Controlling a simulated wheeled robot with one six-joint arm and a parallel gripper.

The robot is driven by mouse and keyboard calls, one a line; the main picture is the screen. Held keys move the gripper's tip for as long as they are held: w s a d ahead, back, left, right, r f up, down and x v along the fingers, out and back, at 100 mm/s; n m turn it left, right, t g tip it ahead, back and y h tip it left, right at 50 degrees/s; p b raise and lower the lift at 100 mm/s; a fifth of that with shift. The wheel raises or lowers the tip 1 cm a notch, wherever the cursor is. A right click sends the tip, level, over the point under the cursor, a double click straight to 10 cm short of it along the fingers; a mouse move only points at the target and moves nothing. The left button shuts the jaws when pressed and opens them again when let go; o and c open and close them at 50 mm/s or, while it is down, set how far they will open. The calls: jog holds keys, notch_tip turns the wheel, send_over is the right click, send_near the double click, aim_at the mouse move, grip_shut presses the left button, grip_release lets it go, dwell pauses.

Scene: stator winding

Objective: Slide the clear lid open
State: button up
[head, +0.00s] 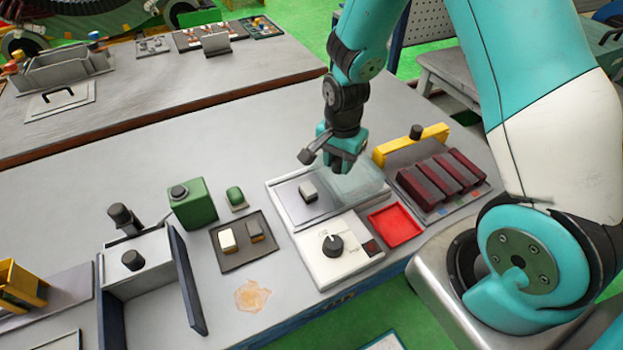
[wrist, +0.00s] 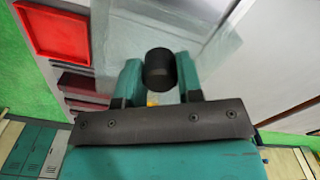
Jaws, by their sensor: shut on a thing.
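The clear lid (head: 358,184) is a see-through pane over the right part of a grey framed tray (head: 287,196). My gripper (head: 345,160) is over the lid in the head view. In the wrist view my gripper (wrist: 160,85) is shut on a black round knob (wrist: 160,68), and the clear lid (wrist: 205,25) spreads out around and beyond it. The head view hides most of the knob behind the fingers.
A white box with a black dial (head: 333,243) stands in front of the tray. A red tray (head: 396,226) and a rack of dark red bars (head: 440,180) with a yellow handle lie close to the right. A green box (head: 192,203) stands to the left.

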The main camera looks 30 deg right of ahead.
jog(key=shift+d, duration=1.45)
jog(key=o, duration=0.7)
notch_tip(320, 180, up, 6)
jog(key=p, duration=0.5)
